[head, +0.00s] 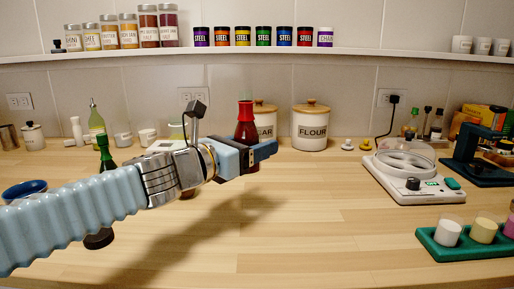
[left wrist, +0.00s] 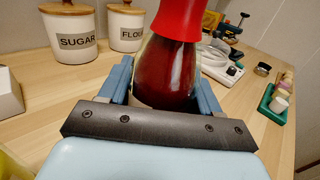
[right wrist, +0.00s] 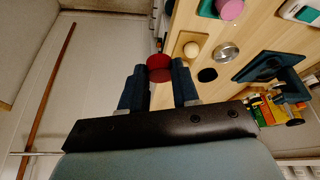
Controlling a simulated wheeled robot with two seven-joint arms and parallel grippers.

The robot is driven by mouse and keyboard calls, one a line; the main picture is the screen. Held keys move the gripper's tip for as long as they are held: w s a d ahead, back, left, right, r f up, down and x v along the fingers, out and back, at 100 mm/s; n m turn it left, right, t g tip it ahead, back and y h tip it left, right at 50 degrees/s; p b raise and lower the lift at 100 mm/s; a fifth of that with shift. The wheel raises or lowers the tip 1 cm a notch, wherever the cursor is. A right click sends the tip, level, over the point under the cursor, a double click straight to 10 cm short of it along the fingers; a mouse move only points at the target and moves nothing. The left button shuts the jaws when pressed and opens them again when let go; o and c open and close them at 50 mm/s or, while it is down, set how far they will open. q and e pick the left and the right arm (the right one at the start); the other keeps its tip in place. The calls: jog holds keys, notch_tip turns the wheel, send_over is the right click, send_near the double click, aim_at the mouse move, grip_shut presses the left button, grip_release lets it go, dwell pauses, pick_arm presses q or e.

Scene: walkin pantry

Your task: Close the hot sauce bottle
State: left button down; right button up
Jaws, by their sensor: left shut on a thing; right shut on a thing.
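The hot sauce bottle (head: 246,131) has a dark red body and a bright red upper part, and it stands upright in my left gripper (head: 257,152). In the left wrist view, the bottle (left wrist: 165,72) sits between the two blue fingers of that gripper (left wrist: 163,88), which are shut on its body. The bottle's very top is cut off there. My right gripper (right wrist: 159,82) shows only in the right wrist view. It is shut on a small round dark red piece that looks like the bottle's cap (right wrist: 159,63), away from the bottle.
Flour (head: 310,127) and sugar (head: 265,115) canisters stand behind the bottle. A white kitchen scale (head: 412,185) and a green tray (head: 465,250) of cups are at right. A green bottle (head: 105,155) is behind my left arm. The front middle counter (head: 300,235) is clear.

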pick_arm(q)
jog(key=w+f, duration=0.1)
jog(key=w+d+f+b, duration=0.1)
jog(key=f, duration=0.1)
jog(key=w+f+b, duration=0.1)
jog(key=f, duration=0.1)
jog(key=shift+w+d+f, duration=0.2)
jog(key=shift+d, duration=0.05)
jog(key=shift+w+f+b, duration=0.1)
jog(key=shift+f+b, duration=0.2)
jog(key=shift+b, duration=0.05)
jog(key=shift+f, duration=0.4)
